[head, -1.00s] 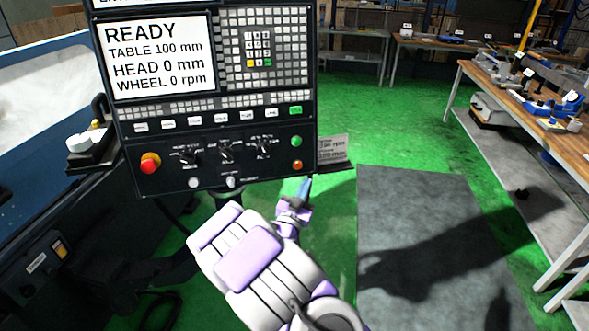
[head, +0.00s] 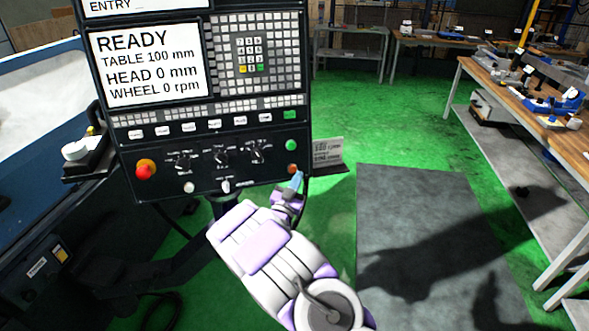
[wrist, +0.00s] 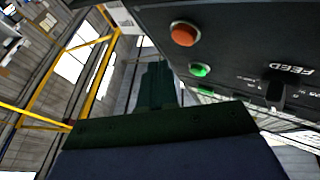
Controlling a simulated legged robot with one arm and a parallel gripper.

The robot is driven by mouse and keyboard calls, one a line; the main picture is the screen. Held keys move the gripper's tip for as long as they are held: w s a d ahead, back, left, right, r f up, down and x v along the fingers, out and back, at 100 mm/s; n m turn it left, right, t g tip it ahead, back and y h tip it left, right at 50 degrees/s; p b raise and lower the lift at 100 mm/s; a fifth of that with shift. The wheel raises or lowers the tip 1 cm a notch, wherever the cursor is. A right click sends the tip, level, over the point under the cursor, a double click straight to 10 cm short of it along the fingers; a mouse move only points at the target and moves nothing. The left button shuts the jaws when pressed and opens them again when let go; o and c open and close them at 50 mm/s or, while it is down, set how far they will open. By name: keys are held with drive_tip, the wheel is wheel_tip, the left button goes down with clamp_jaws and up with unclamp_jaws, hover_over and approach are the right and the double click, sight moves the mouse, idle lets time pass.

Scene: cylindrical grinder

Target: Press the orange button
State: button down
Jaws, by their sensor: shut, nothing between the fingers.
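The control panel (head: 215,172) stands in front of me, with its screen reading READY. The small orange button (head: 293,169) is at the panel's lower right, just below a green button (head: 291,145). My gripper (head: 297,180) is shut and empty, its blue tip right below the orange button and partly overlapping it in the head view. I cannot tell whether they touch there. In the wrist view the orange button (wrist: 184,34) shows whole and uncovered, near the green button (wrist: 199,70), above the dark fingers (wrist: 160,85).
A red knob (head: 145,170) on a yellow base sits at the panel's lower left. Several dials and white keys fill the lower panel. A small sign (head: 328,153) stands on a ledge just right of the buttons. A workbench (head: 535,95) is at right.

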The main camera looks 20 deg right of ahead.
sight(292, 169)
drive_tip(key=shift+w+a, duration=0.45)
drive_tip(key=shift+w, duration=0.3)
idle(0.5)
drive_tip(key=shift+d+f, duration=0.1)
drive_tip(key=shift+d, duration=0.2)
drive_tip(key=shift+a, duration=0.2)
idle(0.3)
drive_tip(key=shift+w+d, duration=0.15)
drive_tip(key=shift+w, duration=0.05)
drive_tip(key=shift+w, duration=0.2)
